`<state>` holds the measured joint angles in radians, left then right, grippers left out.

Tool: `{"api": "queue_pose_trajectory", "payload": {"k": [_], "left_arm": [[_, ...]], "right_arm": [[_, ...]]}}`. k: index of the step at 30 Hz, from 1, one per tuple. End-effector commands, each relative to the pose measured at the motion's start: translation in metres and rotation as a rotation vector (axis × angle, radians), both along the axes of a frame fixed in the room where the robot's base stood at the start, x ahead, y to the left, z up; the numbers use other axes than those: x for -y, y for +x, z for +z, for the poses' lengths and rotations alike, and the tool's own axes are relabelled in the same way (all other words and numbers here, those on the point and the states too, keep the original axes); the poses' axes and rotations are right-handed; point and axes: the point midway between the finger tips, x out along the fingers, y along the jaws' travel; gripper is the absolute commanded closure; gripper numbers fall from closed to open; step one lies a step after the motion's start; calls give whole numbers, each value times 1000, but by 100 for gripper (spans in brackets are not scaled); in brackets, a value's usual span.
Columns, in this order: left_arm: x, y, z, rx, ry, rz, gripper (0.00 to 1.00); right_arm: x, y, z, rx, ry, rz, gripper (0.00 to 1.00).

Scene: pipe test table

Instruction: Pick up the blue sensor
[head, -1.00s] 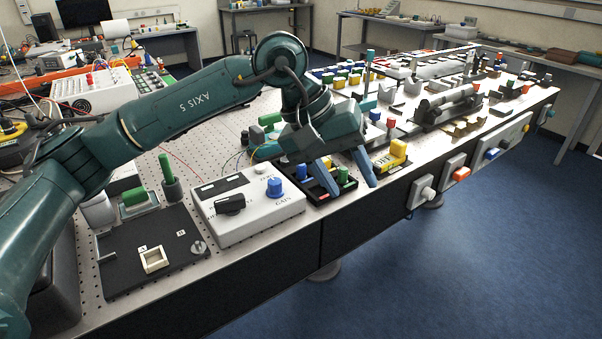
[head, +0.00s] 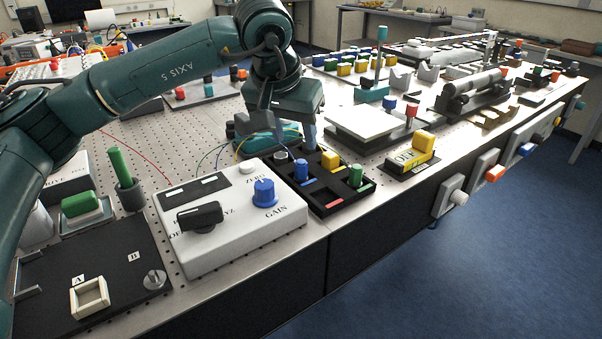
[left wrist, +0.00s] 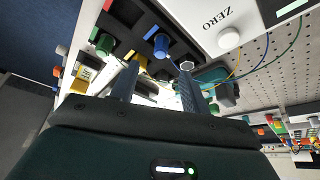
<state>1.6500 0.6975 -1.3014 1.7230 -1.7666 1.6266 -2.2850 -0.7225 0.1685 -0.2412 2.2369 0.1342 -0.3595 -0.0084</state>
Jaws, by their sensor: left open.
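The blue sensor (head: 301,170) is a small upright blue cylinder in a black compartment tray (head: 318,203). It also shows in the left wrist view (left wrist: 161,45), ahead of and between the fingertips. My left gripper (head: 294,138) is open, pointing down above the back side of the tray. Its two fingers (left wrist: 160,70) are apart with nothing between them, and the sensor stands clear of them. A grey piece (head: 281,157), a yellow block (head: 330,160) and a green cylinder (head: 355,176) stand in other compartments. My right gripper is not in view.
A white control box (head: 225,222) with a black knob and a blue GAIN knob stands left of the tray. A yellow switch (head: 422,143) on a black base is to the right. A white plate (head: 362,121) lies behind. Thin wires run behind the tray.

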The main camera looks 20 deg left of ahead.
Motion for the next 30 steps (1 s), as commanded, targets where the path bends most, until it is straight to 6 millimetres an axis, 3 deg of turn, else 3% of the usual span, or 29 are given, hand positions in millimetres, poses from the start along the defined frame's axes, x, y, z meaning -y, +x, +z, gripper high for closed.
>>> {"api": "queue_pose_trajectory", "payload": {"k": [3,11,19,28,30], "left_arm": [[1,7,-19,-3,0,0,54],[2,14,-38,-3,1,-1,54],[3,25,-74,-2,-1,0,54],[3,28,-80,0,-1,-1,54],[3,28,-80,0,-1,-1,58]], "right_arm": [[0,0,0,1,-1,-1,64],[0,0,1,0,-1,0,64],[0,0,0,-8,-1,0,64],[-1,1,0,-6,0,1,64],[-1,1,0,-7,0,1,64]]}}
